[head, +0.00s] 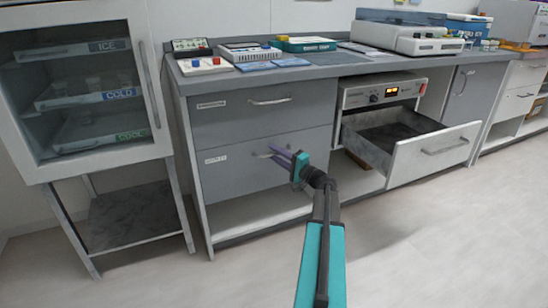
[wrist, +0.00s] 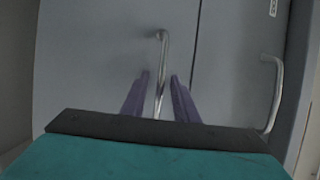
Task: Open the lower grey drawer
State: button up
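The lower grey drawer (head: 230,172) is shut, below the upper grey drawer in the left part of the counter. Its metal handle (head: 262,155) is partly hidden by my gripper (head: 279,152). In the wrist view the handle (wrist: 162,50) runs lengthwise between the two purple fingers of my gripper (wrist: 159,75). The fingers stand apart, with a gap visible on both sides of the handle. I cannot tell how deep the handle sits between them.
The upper grey drawer (head: 238,117) is shut; its handle (wrist: 277,95) shows at right in the wrist view. A white drawer (head: 432,153) stands pulled out at right under a control panel. A glass-fronted cabinet (head: 84,92) is at left. The floor in front is clear.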

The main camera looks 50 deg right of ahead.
jog(key=shift+c, duration=0.4)
grip_shut()
dwell(1.0)
jog(key=shift+a, duration=0.35)
